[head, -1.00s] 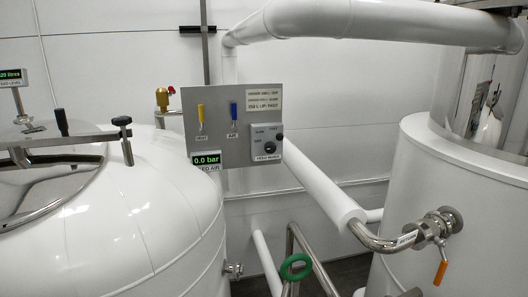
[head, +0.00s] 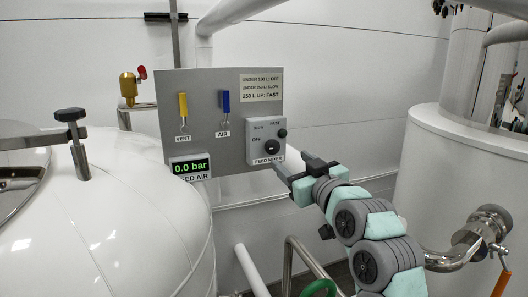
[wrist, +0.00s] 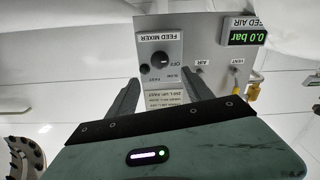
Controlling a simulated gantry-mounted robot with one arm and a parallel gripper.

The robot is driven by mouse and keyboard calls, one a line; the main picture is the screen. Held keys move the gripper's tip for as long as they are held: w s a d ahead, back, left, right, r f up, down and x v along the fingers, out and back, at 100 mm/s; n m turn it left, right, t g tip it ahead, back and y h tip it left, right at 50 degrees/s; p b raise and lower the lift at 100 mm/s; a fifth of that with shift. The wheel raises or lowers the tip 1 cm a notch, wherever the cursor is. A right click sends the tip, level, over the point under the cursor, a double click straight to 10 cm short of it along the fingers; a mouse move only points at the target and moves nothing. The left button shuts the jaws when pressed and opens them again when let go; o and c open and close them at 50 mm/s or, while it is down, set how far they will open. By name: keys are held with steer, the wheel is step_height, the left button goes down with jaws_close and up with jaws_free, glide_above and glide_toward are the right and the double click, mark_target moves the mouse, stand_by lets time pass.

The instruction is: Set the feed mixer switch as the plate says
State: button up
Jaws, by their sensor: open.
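The feed mixer switch (head: 272,145) is a dark round knob with a small ball-ended arm on a grey box, labelled OFF, SLOW and FAST. The ball points up and right, nearest the FAST label; the exact setting is hard to tell. The switch shows upside down in the wrist view (wrist: 159,60). The plate (head: 261,86) above it seems to read under 100 L off, under 250 L slow, 250 L up fast; the first number is unclear. My gripper (head: 296,165) is open and empty, just below and right of the box, apart from the knob.
The grey panel (head: 210,100) also carries a yellow vent lever (head: 183,104), a blue air lever (head: 226,101) and a feed air display (head: 190,167) reading 0.0 bar. White tanks stand left (head: 130,220) and right (head: 440,180). A steel rail (head: 290,262) with a green ring is below.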

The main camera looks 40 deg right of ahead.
mark_target(274, 148)
steer(key=p+x, duration=0.2)
steer(key=x, duration=0.8)
steer(key=shift+w+d+p, duration=0.15)
steer(key=shift+w+p, duration=0.1)
steer(key=shift+p, duration=0.05)
steer(key=shift+f, duration=0.1)
jaws_close()
stand_by(0.4)
